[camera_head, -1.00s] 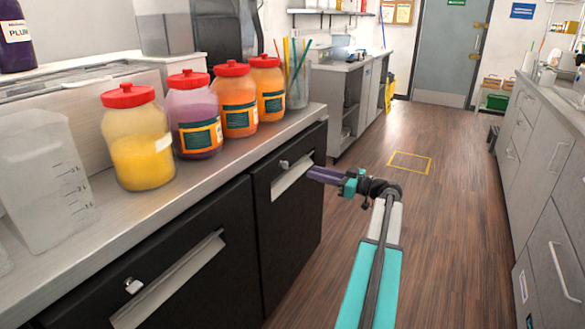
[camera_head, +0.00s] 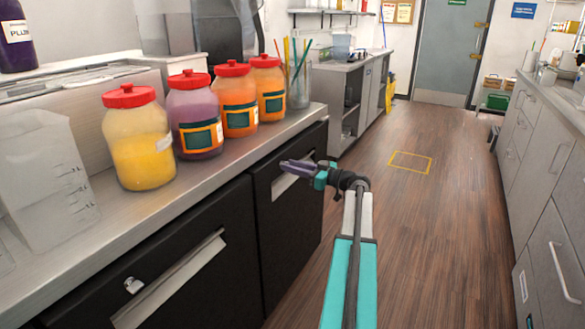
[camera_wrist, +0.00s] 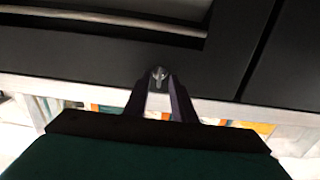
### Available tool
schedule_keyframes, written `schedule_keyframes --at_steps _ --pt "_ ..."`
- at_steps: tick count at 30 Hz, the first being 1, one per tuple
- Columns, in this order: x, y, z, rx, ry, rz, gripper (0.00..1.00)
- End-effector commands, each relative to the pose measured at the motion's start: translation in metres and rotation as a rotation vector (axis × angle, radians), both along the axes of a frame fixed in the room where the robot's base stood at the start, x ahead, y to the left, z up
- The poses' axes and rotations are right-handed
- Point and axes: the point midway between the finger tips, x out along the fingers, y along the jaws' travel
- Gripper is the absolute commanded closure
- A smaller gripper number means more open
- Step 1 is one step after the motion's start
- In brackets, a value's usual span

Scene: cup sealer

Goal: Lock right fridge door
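The right fridge door (camera_head: 288,230) is black and stands closed under the counter in the head view. Its light handle (camera_head: 289,186) is partly behind my gripper (camera_head: 284,168). My gripper's purple fingers reach the door's upper left, where the lock is hidden in the head view. In the wrist view, the small metal lock (camera_wrist: 158,76) shows between the fingertips of my gripper (camera_wrist: 158,86). The fingers are apart with a narrow gap. I cannot tell whether they touch the lock.
The left fridge door (camera_head: 180,265) is closed, with its own silver lock (camera_head: 133,285). Several red-lidded jars (camera_head: 138,140) and a clear pitcher (camera_head: 45,170) stand on the counter (camera_head: 110,222) above. The wooden floor (camera_head: 430,230) to the right is clear.

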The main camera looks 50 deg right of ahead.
Motion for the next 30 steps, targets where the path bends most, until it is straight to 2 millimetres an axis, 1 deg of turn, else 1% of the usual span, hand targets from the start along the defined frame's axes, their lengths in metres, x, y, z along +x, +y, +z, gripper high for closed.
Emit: schedule_keyframes --at_steps 4,5,6,9,12,13,14,16,23,30 --pt "-0.0002 -0.0003 0.0000 0.000 0.000 0.000 0.77" --pt "-0.0003 -0.0003 0.0000 0.000 0.000 -0.001 0.78" --pt "-0.0004 -0.0004 0.0000 0.000 0.000 -0.001 0.85" --pt "-0.0005 -0.0004 0.0000 0.000 0.000 -0.001 1.00" --pt "-0.0007 -0.0005 0.0000 0.000 0.000 0.000 1.00" --pt "-0.0031 0.0080 0.0000 0.000 0.000 -0.001 1.00" --pt "-0.0017 0.0035 0.0000 0.000 0.000 -0.002 1.00" --pt "-0.0018 0.0009 -0.0001 0.002 0.000 0.000 1.00" --pt "-0.0025 -0.0009 -0.0007 0.031 0.009 0.002 1.00" --pt "-0.0023 -0.0018 -0.0011 0.128 0.034 0.001 1.00"
